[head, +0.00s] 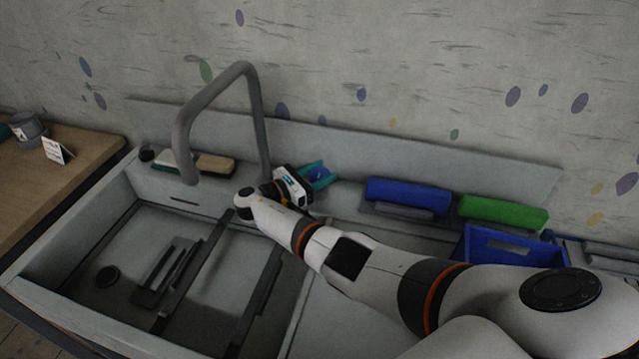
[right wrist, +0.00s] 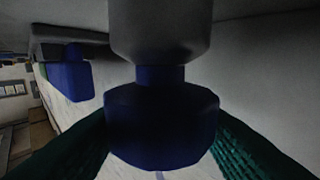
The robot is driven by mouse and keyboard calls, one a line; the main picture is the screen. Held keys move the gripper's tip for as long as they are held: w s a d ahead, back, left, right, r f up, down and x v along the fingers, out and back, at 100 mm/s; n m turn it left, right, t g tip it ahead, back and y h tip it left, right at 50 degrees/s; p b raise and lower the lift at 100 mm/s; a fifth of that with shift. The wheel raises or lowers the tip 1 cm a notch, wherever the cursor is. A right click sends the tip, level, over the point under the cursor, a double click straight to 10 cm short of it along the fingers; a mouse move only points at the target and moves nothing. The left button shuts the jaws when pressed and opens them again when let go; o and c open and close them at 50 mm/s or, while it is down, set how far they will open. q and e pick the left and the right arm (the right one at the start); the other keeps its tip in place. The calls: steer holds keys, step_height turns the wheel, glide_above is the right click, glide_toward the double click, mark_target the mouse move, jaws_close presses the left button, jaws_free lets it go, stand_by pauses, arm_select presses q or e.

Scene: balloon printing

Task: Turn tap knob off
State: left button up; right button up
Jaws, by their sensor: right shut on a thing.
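The grey tap (head: 215,90) arches over the sink from its back ledge. The tap knob (right wrist: 160,125) is dark blue and round, on a grey post, and fills the middle of the right wrist view. My right gripper (head: 319,175) has teal fingers and reaches to the back ledge, right of the tap's upright pipe. In the right wrist view its two green fingers lie on both sides of the knob, shut on it. In the head view the knob is mostly hidden by the gripper. Whether water runs cannot be made out. My left gripper is not in view.
The sink (head: 110,235) holds a dark rack (head: 165,272). A blue roll (head: 408,193), a green roll (head: 502,212) and a blue bin (head: 512,250) stand to the right along the wall. A brush-like block (head: 205,162) lies behind the tap spout. A wooden table (head: 85,165) is at the left.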

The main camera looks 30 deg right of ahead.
steer(key=shift+m+g+b, duration=0.6)
steer(key=shift+g+b, duration=0.2)
steer(key=shift+g, duration=0.2)
steer(key=shift+r, duration=0.1)
steer(key=o, duration=1)
steer(key=shift+c, duration=0.2)
steer(key=w+a+b, duration=0.1)
steer(key=a+b, duration=0.3)
steer(key=a, duration=0.8)
steer(key=shift+b, duration=0.3)
